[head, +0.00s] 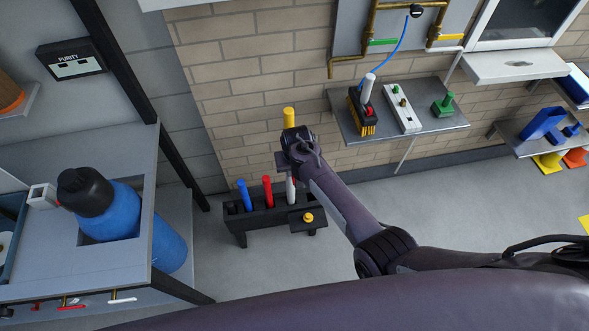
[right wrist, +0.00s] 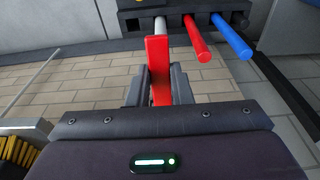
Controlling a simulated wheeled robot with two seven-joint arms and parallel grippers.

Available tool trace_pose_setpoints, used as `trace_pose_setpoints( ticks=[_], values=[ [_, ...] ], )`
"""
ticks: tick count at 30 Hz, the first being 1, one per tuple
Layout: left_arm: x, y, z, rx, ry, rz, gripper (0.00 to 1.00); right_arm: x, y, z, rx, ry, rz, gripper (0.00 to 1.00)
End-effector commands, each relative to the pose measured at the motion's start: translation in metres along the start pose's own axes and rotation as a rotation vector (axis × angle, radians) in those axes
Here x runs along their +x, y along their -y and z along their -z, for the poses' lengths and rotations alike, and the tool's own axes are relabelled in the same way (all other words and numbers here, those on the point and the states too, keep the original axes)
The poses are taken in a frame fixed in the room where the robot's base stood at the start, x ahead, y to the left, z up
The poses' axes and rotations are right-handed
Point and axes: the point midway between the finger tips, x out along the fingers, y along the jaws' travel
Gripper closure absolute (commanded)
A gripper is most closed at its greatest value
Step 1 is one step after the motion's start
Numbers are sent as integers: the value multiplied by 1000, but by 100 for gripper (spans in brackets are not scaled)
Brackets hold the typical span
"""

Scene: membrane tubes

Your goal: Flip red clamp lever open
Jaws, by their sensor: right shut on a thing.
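My right gripper (head: 297,150) is in front of the brick wall, above the black tube rack. In the right wrist view it (right wrist: 158,92) is shut on a red bar (right wrist: 158,70). I cannot tell whether this bar is the clamp lever. A yellow cylinder (head: 289,117) shows just above the gripper in the head view; I cannot tell whether it belongs to the held bar. On the wall shelf, a black block (head: 354,112) with yellow bristle-like teeth has a small red part (head: 369,112) and a white tube (head: 368,87). My left gripper is out of view.
The black rack (head: 262,219) holds blue (head: 243,195), red (head: 267,191) and white (head: 291,190) tubes. The wall shelf (head: 440,124) also bears a white strip (head: 402,108) and a green part (head: 443,105). A bench with a blue bottle (head: 120,214) stands left.

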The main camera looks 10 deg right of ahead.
Motion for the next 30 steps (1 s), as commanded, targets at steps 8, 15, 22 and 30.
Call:
trace_pose_setpoints(
  ticks=[8,15,22,30],
  values=[
    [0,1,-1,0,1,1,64,1,0,-2,0,4,-1,58],
    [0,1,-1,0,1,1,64,0,0,-1,0,1,0,58],
    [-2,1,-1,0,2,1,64,-17,-1,0,1,-1,-1,58],
    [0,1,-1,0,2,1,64,-58,-1,0,1,-1,-1,58]
  ],
)
